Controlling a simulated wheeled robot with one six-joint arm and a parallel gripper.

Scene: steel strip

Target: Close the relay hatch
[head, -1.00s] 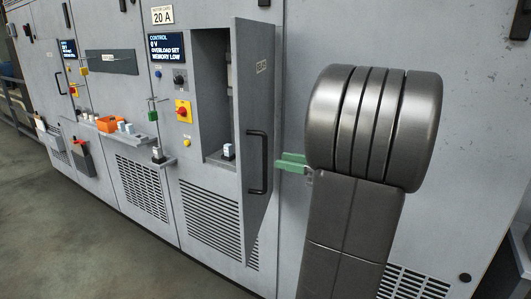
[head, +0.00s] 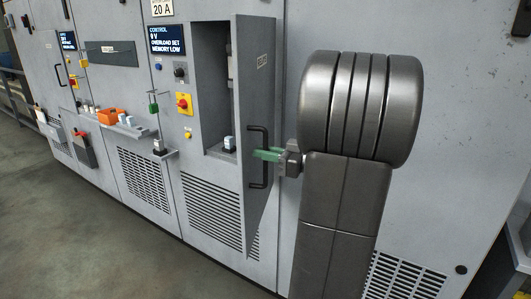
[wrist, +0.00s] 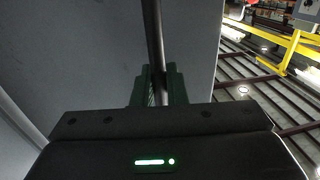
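The relay hatch (head: 257,85) is a tall grey door on the right side of an open cabinet recess (head: 211,80). It stands swung out. A black bar handle (head: 265,178) is on its face, and the handle also shows as a dark upright bar in the wrist view (wrist: 154,35). My gripper (head: 265,154) has green fingers and is at the handle's middle height. In the wrist view the bar runs between my two fingers (wrist: 157,87), with one finger close on each side. I cannot tell whether they press on it.
Inside the recess stands a small white-topped part (head: 229,144). The floor (head: 70,220) in front of the cabinets is clear. A yellow rail (wrist: 290,50) shows in the wrist view.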

